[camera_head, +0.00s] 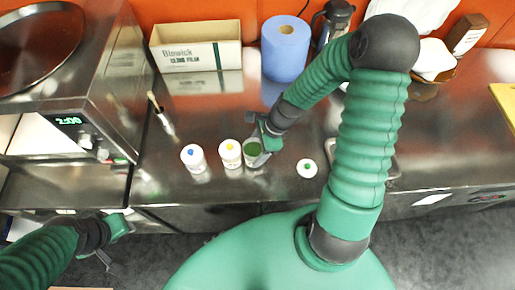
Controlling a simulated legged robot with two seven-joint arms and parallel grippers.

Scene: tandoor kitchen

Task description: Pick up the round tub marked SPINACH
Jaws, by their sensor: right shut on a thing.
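A round tub with green contents or top (253,149) stands on the steel counter, at the right end of a short row. My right gripper (264,138) is shut on its right side. I cannot read SPINACH or any other marking on it. Immediately left of it is a white tub with a yellow spot on top (230,154), then a white tub with a blue spot (193,157). A round white piece with a green spot (307,168) sits apart to the right. My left gripper (117,243) is open and empty, low at the left, off the counter.
A Biswick film box (195,47), a blue paper roll (285,48) and a dark flask (334,22) stand at the back. A brush (161,115) lies left of the tubs. An oven (75,100) bounds the left. The counter's front edge is just below the tubs.

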